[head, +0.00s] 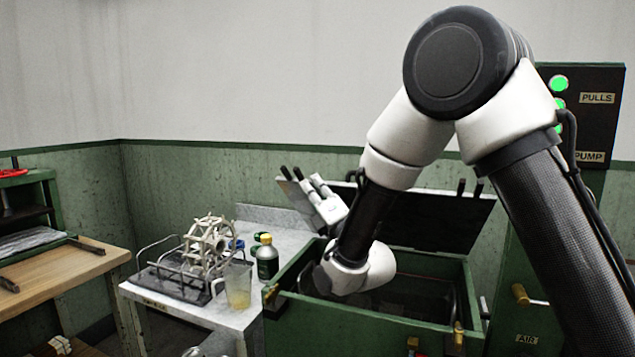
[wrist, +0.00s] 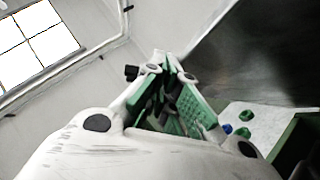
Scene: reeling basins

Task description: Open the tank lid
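The green tank (head: 365,317) stands in the lower middle of the head view. Its lid (head: 432,222) is raised, tilted back behind the open top, and its dark inner face shows. The lid also shows as a dark, blurred surface in the wrist view (wrist: 255,60). My gripper (head: 291,173) is above the tank's left side, by the lid's left part, pointing up and left. In the wrist view my gripper's fingers (wrist: 166,62) have green pads with a gap between them and nothing seen held. Whether it touches the lid is unclear. My forearm hides part of the lid and tank opening.
Left of the tank, a pale table (head: 190,309) holds a wire rack with a reel (head: 207,245), a jug (head: 238,284) and a dark bottle (head: 267,258). A wooden bench (head: 75,262) stands farther left. A control panel (head: 592,112) with green lights is at the right.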

